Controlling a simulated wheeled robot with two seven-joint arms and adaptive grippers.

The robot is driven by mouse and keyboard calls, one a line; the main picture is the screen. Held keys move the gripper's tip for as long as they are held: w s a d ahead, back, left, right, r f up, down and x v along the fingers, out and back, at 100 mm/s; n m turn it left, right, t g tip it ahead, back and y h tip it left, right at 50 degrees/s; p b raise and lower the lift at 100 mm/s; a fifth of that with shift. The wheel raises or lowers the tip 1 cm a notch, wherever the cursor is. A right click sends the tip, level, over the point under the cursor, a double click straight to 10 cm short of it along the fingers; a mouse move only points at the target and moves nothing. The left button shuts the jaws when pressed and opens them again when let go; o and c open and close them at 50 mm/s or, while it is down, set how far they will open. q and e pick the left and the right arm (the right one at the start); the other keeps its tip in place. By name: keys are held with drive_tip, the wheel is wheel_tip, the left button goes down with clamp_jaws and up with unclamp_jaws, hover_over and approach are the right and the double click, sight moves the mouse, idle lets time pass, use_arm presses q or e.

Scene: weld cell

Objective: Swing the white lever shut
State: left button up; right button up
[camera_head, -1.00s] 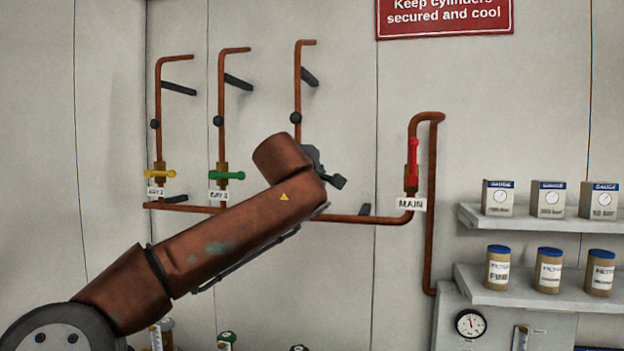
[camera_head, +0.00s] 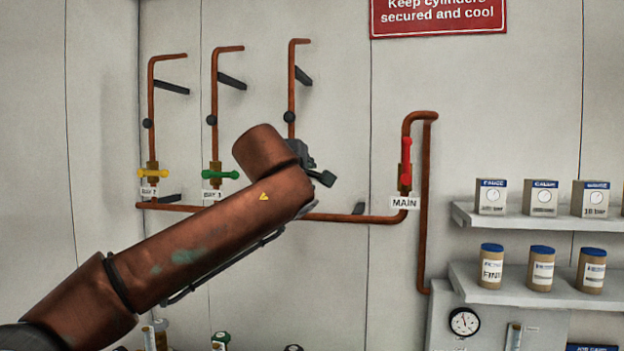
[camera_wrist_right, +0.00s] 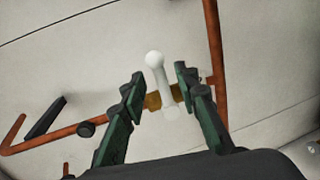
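The white lever (camera_wrist_right: 161,82) shows in the right wrist view, a pale rod with a ball end on a brass valve (camera_wrist_right: 152,101) of a copper pipe. My right gripper (camera_wrist_right: 154,84) is open, with one green-and-black finger on each side of the lever. I see gaps between lever and fingers and cannot tell of any touch. In the head view my right arm hides the lever, and only a small dark part of the right gripper (camera_head: 318,174) shows past the arm. My left gripper is not in view.
Other valves carry a yellow lever (camera_head: 153,173), a green lever (camera_head: 220,174) and a red lever (camera_head: 406,162). Black brackets (camera_head: 232,81) stick out from the wall. Shelves (camera_head: 520,221) with boxes and jars stand at the right.

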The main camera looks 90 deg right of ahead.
drive_tip(key=v, duration=0.7)
drive_tip(key=shift+a, duration=0.25)
drive_tip(key=shift+w+r, duration=0.1)
drive_tip(key=shift+w, duration=0.05)
